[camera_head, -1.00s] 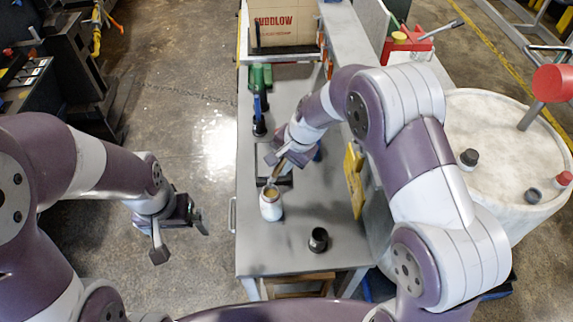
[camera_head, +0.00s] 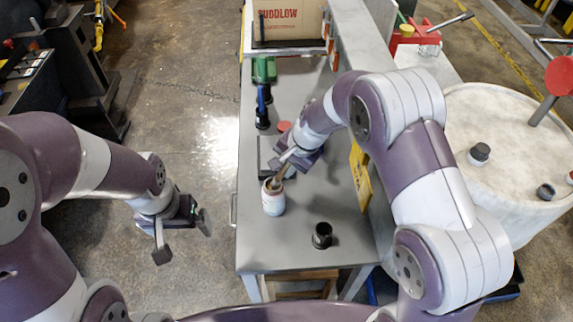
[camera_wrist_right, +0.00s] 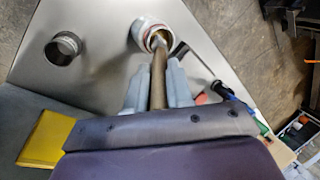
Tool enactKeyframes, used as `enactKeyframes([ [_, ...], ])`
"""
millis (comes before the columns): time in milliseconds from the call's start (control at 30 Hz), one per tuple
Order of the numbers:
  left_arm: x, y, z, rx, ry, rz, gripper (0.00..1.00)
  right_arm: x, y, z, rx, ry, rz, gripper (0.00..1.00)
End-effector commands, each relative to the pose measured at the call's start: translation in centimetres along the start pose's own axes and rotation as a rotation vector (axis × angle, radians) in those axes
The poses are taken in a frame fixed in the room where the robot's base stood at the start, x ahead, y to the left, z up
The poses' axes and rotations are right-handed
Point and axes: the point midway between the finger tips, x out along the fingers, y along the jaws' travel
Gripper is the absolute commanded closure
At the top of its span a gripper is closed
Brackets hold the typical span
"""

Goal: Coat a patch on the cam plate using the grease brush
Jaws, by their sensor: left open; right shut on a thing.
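My right gripper (camera_head: 296,160) is shut on the grease brush (camera_head: 280,176), which slants down to the mouth of a white jar (camera_head: 273,203) on the grey bench. In the right wrist view the brush handle (camera_wrist_right: 158,82) runs between the fingers to the jar opening (camera_wrist_right: 151,34). The bristles are hidden at or inside the jar mouth. A dark flat plate (camera_head: 264,158) lies behind the jar, partly covered by my right gripper; I cannot tell whether it is the cam plate. My left gripper (camera_head: 184,238) is open and empty, left of the bench over the floor.
A black cup (camera_head: 322,235) stands right of the jar, near the bench front. A yellow block (camera_head: 360,175) stands along the right side. A black-based blue-handled item (camera_head: 262,110), a green item (camera_head: 264,70) and a cardboard box (camera_head: 292,22) are farther back. The front-left bench top is clear.

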Motion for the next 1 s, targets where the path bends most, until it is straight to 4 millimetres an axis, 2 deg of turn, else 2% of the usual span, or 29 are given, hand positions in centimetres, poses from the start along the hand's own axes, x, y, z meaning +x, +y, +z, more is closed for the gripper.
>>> enactKeyframes([
  [1000, 0.88, 0.00, 0.11, 0.000, 0.000, 0.000, 0.00, 0.97, 0.35, -0.04, 0.000, 0.000, 0.000, 1.00],
])
